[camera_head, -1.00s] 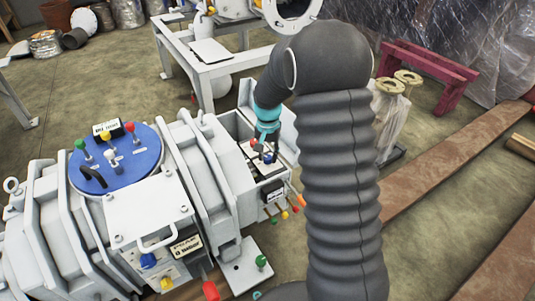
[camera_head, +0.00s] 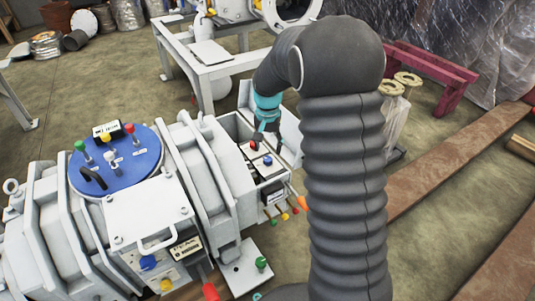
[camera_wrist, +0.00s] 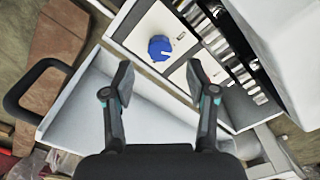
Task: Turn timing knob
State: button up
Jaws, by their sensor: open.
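A blue knob (camera_wrist: 159,48) sits on a white panel with a small label, just beyond the space between my fingertips in the wrist view. It also shows in the head view (camera_head: 268,160), on a box at the machine's right end. A red knob (camera_head: 255,146) sits on the panel behind it, close to my gripper (camera_head: 268,141). My gripper is open and empty; its two fingers are spread wide in the wrist view (camera_wrist: 158,77), apart from the blue knob. I cannot tell which knob sets the timing. The red knob does not show in the wrist view.
The large grey machine (camera_head: 205,185) has a blue round lid (camera_head: 117,165) with small coloured knobs. Small coloured rods (camera_head: 284,216) stick out below the knob box. A dark looped handle (camera_wrist: 30,90) is at the left in the wrist view. A white table (camera_head: 205,62) stands behind.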

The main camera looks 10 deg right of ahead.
aim_at(269, 162)
notch_tip(269, 162, up, 8)
jog(key=shift+f, duration=0.25)
dwell(0.5)
jog(key=s+r+n+t+p, duration=0.1)
jog(key=s+r, duration=0.3)
jog(key=s, duration=0.6)
jog(key=s+r+n+t+p, duration=0.1)
jog(key=s+r, duration=0.3)
jog(key=s, duration=0.6)
jog(key=s+r+n+t+p, duration=0.2)
jog(key=s+r, duration=0.3)
jog(key=s, duration=0.6)
jog(key=shift+n+t, duration=0.7)
jog(key=shift+t, duration=0.1)
jog(key=shift+a+r, duration=0.1)
